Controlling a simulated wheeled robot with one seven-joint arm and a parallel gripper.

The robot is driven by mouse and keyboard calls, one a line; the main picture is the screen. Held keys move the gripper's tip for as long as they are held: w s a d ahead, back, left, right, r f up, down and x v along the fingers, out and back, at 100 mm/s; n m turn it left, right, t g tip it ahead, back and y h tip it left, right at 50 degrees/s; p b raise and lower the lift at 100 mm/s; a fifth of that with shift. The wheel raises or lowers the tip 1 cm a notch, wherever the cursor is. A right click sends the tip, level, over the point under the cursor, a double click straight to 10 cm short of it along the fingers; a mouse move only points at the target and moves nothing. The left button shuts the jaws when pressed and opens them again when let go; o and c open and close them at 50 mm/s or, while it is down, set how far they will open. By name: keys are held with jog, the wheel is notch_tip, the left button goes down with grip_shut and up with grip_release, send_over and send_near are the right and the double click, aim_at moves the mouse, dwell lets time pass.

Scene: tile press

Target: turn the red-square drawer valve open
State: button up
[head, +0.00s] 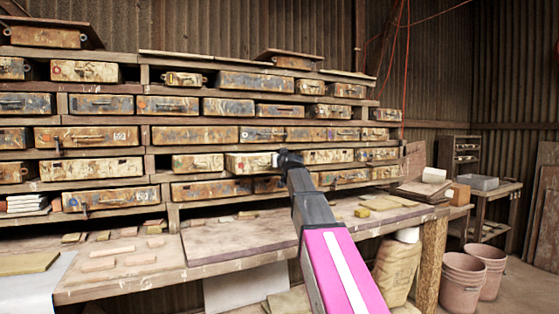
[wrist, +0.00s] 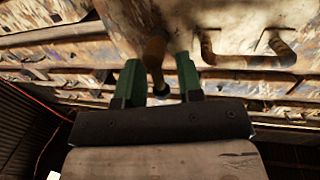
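In the head view my gripper (head: 279,158) is at the right end of a worn cream drawer (head: 250,163) in the middle of the rack. This drawer's front stands a little forward of its neighbours. In the wrist view my gripper (wrist: 160,75) has two green fingers apart, with a brown lever-like valve (wrist: 156,52) between them. A gap shows on the lever's right side; contact on the left cannot be told. A curved metal handle (wrist: 250,55) is on the drawer face to the right. I cannot make out a red square on this drawer.
The wooden rack holds many similar drawers, including a close neighbour (head: 197,163) on the left. A bench (head: 240,236) with flat tiles runs below. Buckets (head: 463,275) and a small side table (head: 490,187) stand at the right. Open floor shows at the lower right.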

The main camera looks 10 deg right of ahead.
jog(key=s+d, duration=0.1)
jog(key=s, duration=0.9)
jog(key=shift+s+d, duration=0.15)
jog(key=shift+s, duration=0.2)
